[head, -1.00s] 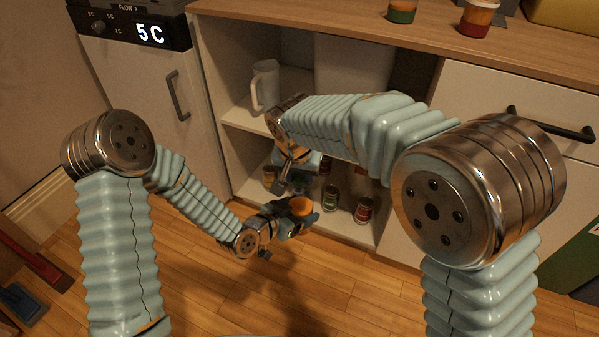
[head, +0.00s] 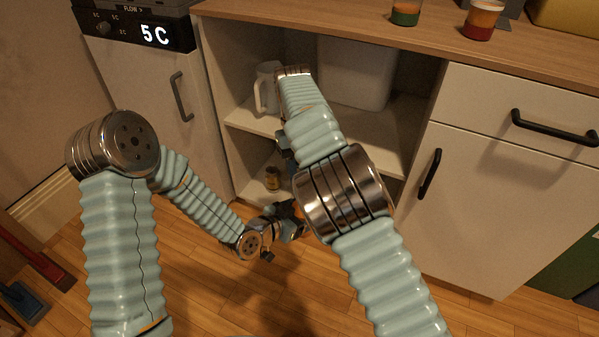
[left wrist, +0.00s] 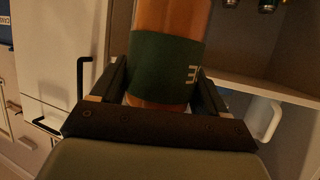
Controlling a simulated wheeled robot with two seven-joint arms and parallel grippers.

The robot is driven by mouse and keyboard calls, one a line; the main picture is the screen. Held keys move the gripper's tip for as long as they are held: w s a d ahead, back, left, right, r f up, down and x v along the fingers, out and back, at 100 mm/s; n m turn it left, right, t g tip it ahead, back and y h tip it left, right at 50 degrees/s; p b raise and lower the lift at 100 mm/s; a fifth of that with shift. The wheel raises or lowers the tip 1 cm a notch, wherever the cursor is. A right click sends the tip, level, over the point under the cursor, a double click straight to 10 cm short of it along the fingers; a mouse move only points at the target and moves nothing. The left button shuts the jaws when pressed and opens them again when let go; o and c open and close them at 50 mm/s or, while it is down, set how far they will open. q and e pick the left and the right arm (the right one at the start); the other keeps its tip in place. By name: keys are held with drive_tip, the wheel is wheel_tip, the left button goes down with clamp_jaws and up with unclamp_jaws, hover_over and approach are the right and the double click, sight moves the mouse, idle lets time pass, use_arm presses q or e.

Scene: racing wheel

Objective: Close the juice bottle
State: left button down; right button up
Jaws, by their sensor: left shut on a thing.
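The juice bottle (left wrist: 165,60), orange with a dark green label, stands between the two fingers of my left gripper (left wrist: 165,95) in the left wrist view. The gripper is shut on it. The bottle's top is outside that view. In the head view my left gripper (head: 290,222) is low in front of the open cabinet, and my right arm hides most of the bottle. My right gripper (head: 285,146) shows only as a dark part beside my right forearm, at the cabinet opening. Its fingers are hidden. I cannot make out a cap.
A closed cupboard door (head: 480,215) is at right. The floor in front is clear.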

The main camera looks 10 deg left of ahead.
drive_tip(key=shift+d+f+m, duration=0.15)
drive_tip(key=shift+f+m, duration=0.1)
drive_tip(key=shift+m, duration=0.45)
drive_tip(key=shift+r+m+y, duration=0.3)
drive_tip(key=shift+m+y, duration=0.1)
drive_tip(key=shift+m, duration=0.3)
drive_tip(key=o, duration=1)
drive_tip(key=shift+r, duration=0.15)
drive_tip(key=shift+r, duration=2.15)
drive_tip(key=shift+c, duration=0.3)
